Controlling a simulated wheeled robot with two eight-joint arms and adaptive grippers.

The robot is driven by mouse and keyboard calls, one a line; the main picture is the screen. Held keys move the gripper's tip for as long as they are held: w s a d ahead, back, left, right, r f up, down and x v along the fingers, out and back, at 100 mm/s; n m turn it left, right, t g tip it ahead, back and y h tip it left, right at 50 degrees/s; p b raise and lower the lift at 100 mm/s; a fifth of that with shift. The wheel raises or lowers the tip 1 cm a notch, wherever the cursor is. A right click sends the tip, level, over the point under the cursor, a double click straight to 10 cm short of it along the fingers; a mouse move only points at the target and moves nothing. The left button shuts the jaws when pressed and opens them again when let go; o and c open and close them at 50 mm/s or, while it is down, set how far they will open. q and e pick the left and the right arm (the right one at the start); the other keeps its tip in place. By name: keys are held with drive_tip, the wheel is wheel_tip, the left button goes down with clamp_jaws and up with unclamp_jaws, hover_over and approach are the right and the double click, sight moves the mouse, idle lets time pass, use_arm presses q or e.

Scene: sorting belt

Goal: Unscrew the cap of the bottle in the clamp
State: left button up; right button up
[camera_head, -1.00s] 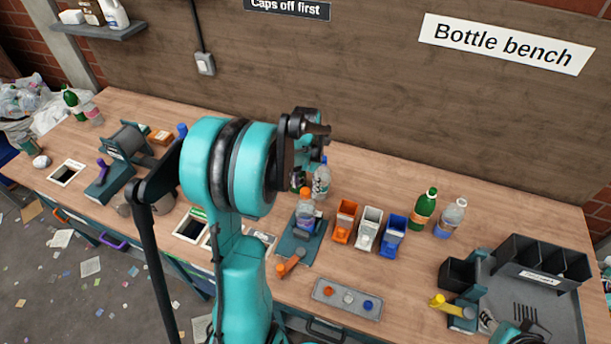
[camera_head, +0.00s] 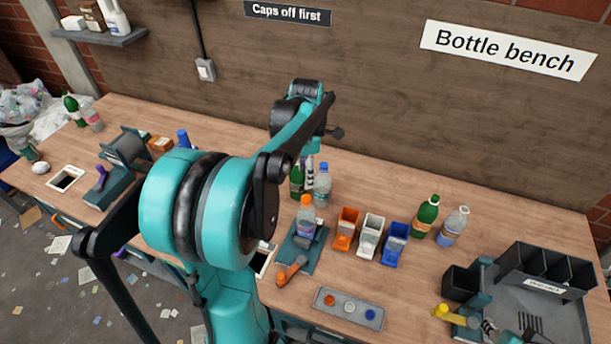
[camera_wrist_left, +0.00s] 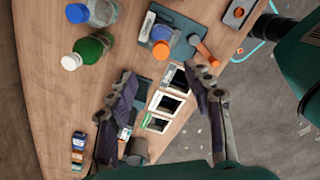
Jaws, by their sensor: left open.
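The bottle (camera_head: 306,219) stands upright in the teal clamp (camera_head: 299,251), its orange cap (camera_head: 305,200) on top. The clamp has an orange handle (camera_head: 290,271). In the left wrist view the orange cap (camera_wrist_left: 161,50) shows from above, beyond the fingertips and between their lines.
A blue-capped bottle (camera_head: 322,184) and a green bottle (camera_head: 297,181) stand close behind the clamp. Orange (camera_head: 345,229), white (camera_head: 370,235) and blue (camera_head: 395,243) bins stand right of it. A grey cap tray (camera_head: 349,307) lies in front. Bench openings (camera_wrist_left: 165,102) show in the wrist view.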

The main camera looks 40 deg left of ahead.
sight(306, 197)
use_arm(q)
wheel_tip(306, 197, down, 2)
drive_tip(key=m, duration=0.9)
drive_tip(key=shift+f+b, duration=0.15)
drive_tip(key=shift+b, duration=0.25)
wheel_tip(306, 197, down, 8)
drive_tip(key=shift+r+b, duration=0.15)
drive_tip(key=shift+b, duration=0.65)
clamp_jaws()
drive_tip(key=c, duration=0.7)
unclamp_jaws()
clamp_jaws()
